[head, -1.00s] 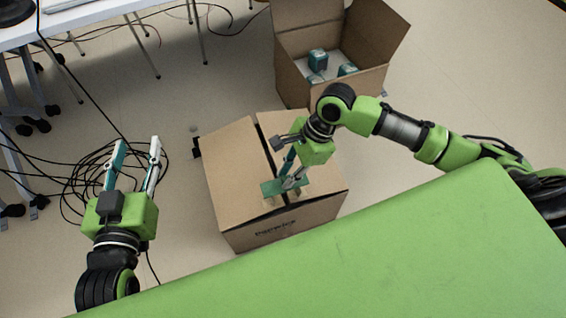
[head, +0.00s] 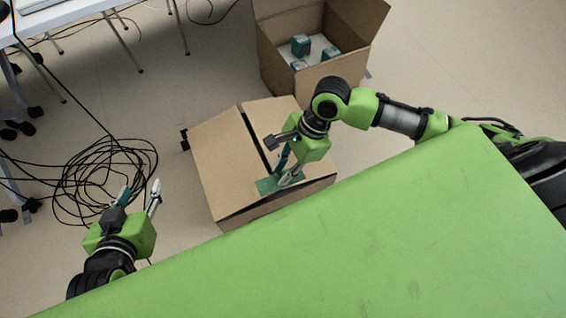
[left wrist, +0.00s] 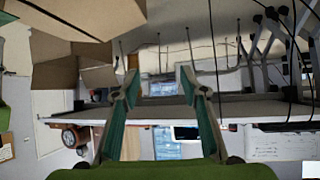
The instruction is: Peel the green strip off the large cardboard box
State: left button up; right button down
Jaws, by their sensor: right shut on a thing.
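The large cardboard box (head: 228,164) stands on the floor in the middle of the head view, its top flaps lying nearly flat with a dark gap between them. A short green strip (head: 266,187) lies across the gap near the front edge. My right gripper (head: 286,181) points down at the strip, shut on it; its fingertips partly hide the strip. My left gripper (head: 140,192) is open and empty, left of the box and apart from it. Its two spread fingers also show in the left wrist view (left wrist: 158,92), with nothing between them.
An open cardboard box (head: 275,62) with several small teal boxes (head: 301,45) stands behind. Loose black cables (head: 105,180) lie on the floor at left. A white table (head: 60,15) is at top left. My green body covers the lower right.

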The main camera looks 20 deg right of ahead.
pick_arm(q)
jog(key=shift+s+a+f+g+y+p, duration=0.15)
jog(key=shift+s+a+f+g+p, duration=0.1)
jog(key=shift+s+f+g, duration=0.3)
jog(key=shift+s+a+f+g+y+p, duration=0.15)
jog(key=shift+s+a+f+g+p, duration=0.15)
jog(key=shift+s+f, duration=0.4)
pick_arm(e)
jog(key=shift+r, duration=0.25)
dwell(0.6)
pick_arm(q)
jog(key=shift+g, duration=0.95)
jog(key=shift+s+a+f+p, duration=0.2)
jog(key=shift+s+f, duration=0.1)
jog(key=shift+s, duration=0.3)
jog(key=shift+s+a+f+p, duration=0.15)
jog(key=shift+s+f, duration=0.1)
jog(key=shift+s, duration=0.3)
jog(key=shift+s+a+f+p, duration=0.1)
jog(key=shift+s+a+f, duration=0.15)
jog(key=shift+s, duration=0.35)
pick_arm(e)
jog(key=shift+r, duration=0.25)
